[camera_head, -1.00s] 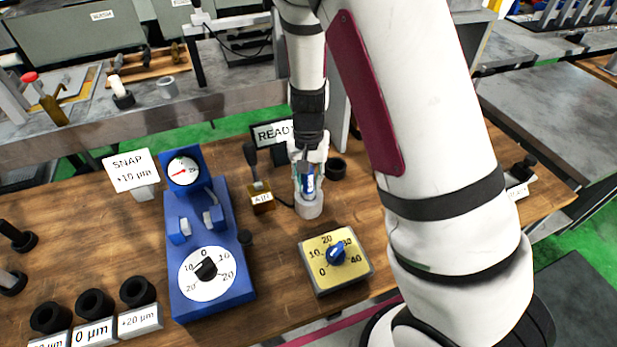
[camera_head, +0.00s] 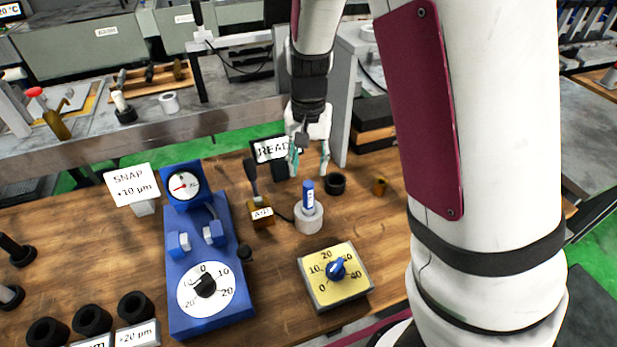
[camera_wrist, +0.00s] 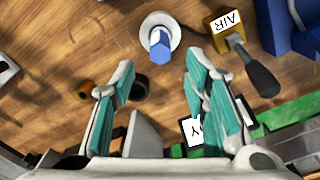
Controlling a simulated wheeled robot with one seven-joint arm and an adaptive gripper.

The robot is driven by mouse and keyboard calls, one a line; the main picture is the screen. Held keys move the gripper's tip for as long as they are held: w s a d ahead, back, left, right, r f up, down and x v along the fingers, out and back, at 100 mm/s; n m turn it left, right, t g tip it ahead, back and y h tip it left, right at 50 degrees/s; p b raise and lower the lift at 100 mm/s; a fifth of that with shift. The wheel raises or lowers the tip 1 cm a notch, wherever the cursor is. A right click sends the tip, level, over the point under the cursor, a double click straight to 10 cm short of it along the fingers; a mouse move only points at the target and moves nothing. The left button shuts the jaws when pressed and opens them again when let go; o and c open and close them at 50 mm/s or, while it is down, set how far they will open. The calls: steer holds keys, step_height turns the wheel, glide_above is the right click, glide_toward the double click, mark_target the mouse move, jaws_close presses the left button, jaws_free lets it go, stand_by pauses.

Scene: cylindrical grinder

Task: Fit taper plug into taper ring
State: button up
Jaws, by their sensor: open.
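The taper plug (camera_head: 308,194) has a blue upper part and stands upright in the pale grey taper ring (camera_head: 309,220) on the wooden bench. How deep it sits cannot be seen. In the wrist view the blue plug end (camera_wrist: 160,42) shows within the ring (camera_wrist: 164,22), ahead of the fingers. My gripper (camera_head: 309,170) is open and empty, above and behind the plug in the head view, apart from it. Its teal-lined fingers (camera_wrist: 157,88) are spread wide in the wrist view.
A yellow dial box (camera_head: 335,273) stands in front of the ring. The AIR block with a lever (camera_head: 262,212) and a blue gauge device (camera_head: 205,265) are to the left. A black ring (camera_head: 335,184) and a small brown part (camera_head: 379,186) are behind right.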

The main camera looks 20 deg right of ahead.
steer(key=shift+r, duration=0.85)
steer(key=s+r+n+t, duration=0.5)
steer(key=s+r+n, duration=0.1)
steer(key=s+r, duration=1.2)
steer(key=s, duration=0.3)
steer(key=shift+o, duration=0.3)
